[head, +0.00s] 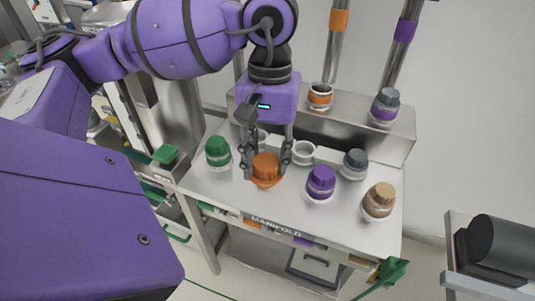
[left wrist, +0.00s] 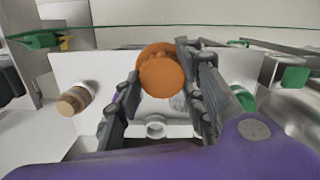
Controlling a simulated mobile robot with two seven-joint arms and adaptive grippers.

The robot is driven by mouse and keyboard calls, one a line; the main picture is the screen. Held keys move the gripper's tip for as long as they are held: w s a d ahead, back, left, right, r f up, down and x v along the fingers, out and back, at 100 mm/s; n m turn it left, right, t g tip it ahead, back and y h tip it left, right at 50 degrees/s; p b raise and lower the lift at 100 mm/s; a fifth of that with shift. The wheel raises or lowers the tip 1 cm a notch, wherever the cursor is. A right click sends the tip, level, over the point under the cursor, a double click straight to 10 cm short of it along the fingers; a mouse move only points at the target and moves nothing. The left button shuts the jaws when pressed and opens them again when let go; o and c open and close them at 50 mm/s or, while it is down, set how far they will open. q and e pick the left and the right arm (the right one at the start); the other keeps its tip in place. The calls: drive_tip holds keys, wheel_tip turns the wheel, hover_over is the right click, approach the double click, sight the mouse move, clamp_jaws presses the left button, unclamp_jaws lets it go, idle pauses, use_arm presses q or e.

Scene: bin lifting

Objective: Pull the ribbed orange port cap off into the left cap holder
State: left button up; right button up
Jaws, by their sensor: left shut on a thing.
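The ribbed orange port cap (head: 266,167) is at the front of the manifold table, between the fingers of my left gripper (head: 267,172). The fingers are shut on its sides. In the left wrist view the orange cap (left wrist: 160,72) shows at the fingertips, its ribbed edge at the top. I cannot tell whether it sits on its port or is just clear of it. Two white ring-shaped cap holders are behind it: the left one (head: 262,137) is partly hidden by the gripper, the right one (head: 303,152) looks empty. My right gripper is not in view.
A green cap (head: 217,147) stands left of the gripper. A purple cap (head: 320,179), a grey cap (head: 355,160) and a tan cap (head: 380,197) stand to the right. A raised back ledge (head: 350,127) carries pipe ports with orange and purple bands.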

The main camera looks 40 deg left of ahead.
use_arm(q)
drive_tip(key=shift+w+d+r, duration=0.2)
drive_tip(key=shift+d+r, duration=0.05)
drive_tip(key=shift+r, duration=0.1)
drive_tip(key=w+a+n+p, duration=0.1)
drive_tip(key=w+a+n, duration=0.1)
drive_tip(key=w+a, duration=0.55)
drive_tip(key=w+a+n, duration=0.3)
drive_tip(key=w+a, duration=0.1)
drive_tip(key=w, duration=0.6)
drive_tip(key=w+a+f, duration=0.2)
drive_tip(key=a+f, duration=0.5)
drive_tip(key=shift+w+f+h+b, duration=0.3)
drive_tip(key=shift+f+b, duration=0.1)
drive_tip(key=shift+b, duration=0.05)
